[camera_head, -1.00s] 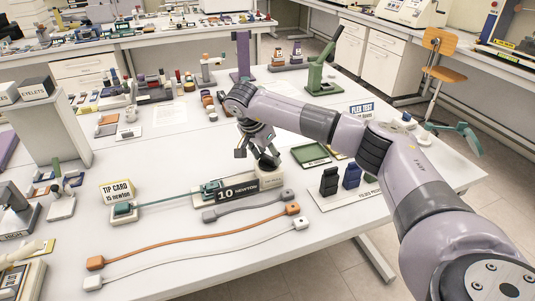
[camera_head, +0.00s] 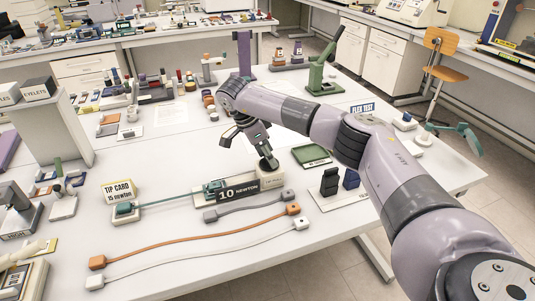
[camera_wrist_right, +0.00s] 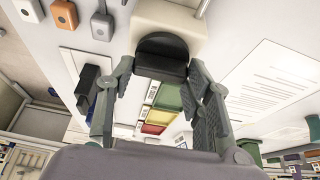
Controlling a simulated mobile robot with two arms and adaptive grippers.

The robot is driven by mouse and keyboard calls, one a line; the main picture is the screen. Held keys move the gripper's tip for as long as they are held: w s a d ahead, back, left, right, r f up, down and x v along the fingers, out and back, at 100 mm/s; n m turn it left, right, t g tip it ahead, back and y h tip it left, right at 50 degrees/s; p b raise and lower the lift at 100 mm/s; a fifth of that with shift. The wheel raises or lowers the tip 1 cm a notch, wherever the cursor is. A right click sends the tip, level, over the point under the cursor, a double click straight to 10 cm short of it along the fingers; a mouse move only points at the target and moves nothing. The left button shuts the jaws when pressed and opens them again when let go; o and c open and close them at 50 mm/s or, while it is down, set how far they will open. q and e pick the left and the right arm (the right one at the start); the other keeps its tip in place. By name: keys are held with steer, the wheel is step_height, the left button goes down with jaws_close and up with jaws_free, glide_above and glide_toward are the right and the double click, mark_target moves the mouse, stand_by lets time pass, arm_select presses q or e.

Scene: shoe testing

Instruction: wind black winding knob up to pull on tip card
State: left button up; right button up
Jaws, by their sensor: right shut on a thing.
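The black winding knob (camera_head: 268,164) sits on the beige end block (camera_head: 271,180) of the pull tester, whose black label (camera_head: 238,190) reads 10 NEWTON. My right gripper (camera_head: 265,155) comes down on the knob from above, its hand tilted. In the right wrist view the knob (camera_wrist_right: 162,58) lies between the tips of the right gripper (camera_wrist_right: 161,72), which is shut on it. My left gripper is not in view.
A green tray (camera_head: 311,155) and dark blocks (camera_head: 330,181) stand to the right. A grey EYELETS stand (camera_head: 50,125) is at left.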

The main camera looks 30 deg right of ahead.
steer(key=o, duration=1.1)
steer(key=shift+o, duration=0.2)
steer(key=v, duration=1.2)
steer(key=shift+f, duration=0.1)
